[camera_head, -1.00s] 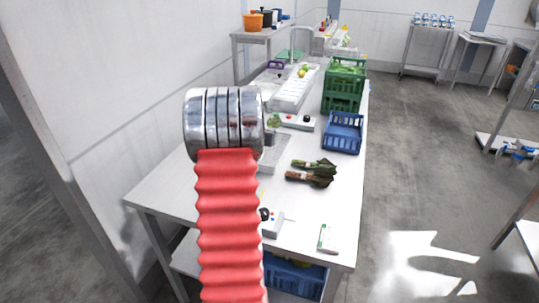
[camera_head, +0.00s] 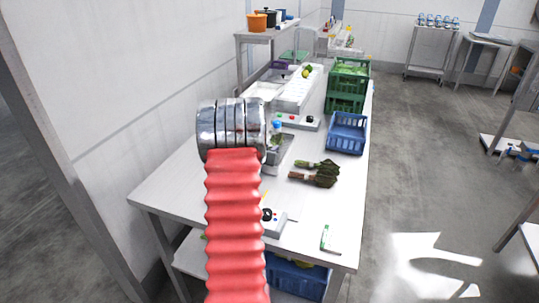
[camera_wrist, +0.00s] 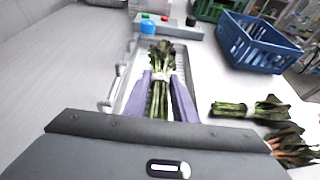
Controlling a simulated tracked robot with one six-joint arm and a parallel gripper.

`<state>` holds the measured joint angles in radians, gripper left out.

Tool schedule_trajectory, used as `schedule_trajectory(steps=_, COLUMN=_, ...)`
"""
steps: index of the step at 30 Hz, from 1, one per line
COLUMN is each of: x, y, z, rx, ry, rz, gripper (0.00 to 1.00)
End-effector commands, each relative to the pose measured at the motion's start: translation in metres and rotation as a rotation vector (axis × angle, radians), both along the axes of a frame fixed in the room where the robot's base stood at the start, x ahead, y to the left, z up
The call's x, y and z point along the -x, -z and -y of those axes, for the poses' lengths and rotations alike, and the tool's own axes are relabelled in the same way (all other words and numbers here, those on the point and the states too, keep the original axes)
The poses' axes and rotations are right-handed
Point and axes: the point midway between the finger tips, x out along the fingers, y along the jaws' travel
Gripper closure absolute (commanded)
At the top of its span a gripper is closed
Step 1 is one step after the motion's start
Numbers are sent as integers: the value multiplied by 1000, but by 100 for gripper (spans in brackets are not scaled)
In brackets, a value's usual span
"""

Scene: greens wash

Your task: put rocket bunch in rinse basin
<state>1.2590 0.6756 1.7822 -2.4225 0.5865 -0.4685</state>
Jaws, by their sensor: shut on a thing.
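My gripper (camera_wrist: 163,88) shows in the wrist view with its two purple fingers shut on a leafy green bunch (camera_wrist: 160,57) with a pale band, which I take as the rocket bunch. Its leaves point away from me and its stems lie between the fingers. The bunch is over the rinse basin (camera_wrist: 131,76), a long shallow grey metal basin; whether it touches the bottom I cannot tell. In the head view, the basin (camera_head: 284,152) shows partly past my arm, and the held leaves show small beside the arm's end. The fingers are hidden there.
Two other bunches (camera_head: 318,179) lie on the table right of the basin. A blue crate (camera_head: 346,134) and stacked green crates (camera_head: 346,91) stand beyond them. A control box (camera_head: 297,121) sits behind the basin, another (camera_head: 274,222) in front.

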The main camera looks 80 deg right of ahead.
Motion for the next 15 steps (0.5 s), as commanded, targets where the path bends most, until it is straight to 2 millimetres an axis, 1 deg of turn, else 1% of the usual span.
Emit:
schedule_trajectory(steps=1, x=0, y=8, z=0, rx=-3, ry=1, rz=-1, gripper=98)
schedule_trajectory(steps=2, x=0, y=12, z=0, rx=-3, ry=1, rz=-1, gripper=98)
schedule_trajectory(steps=5, x=0, y=19, z=0, rx=0, ry=0, rz=0, gripper=98)
schedule_trajectory(steps=15, x=0, y=21, z=0, rx=0, ry=0, rz=0, gripper=98)
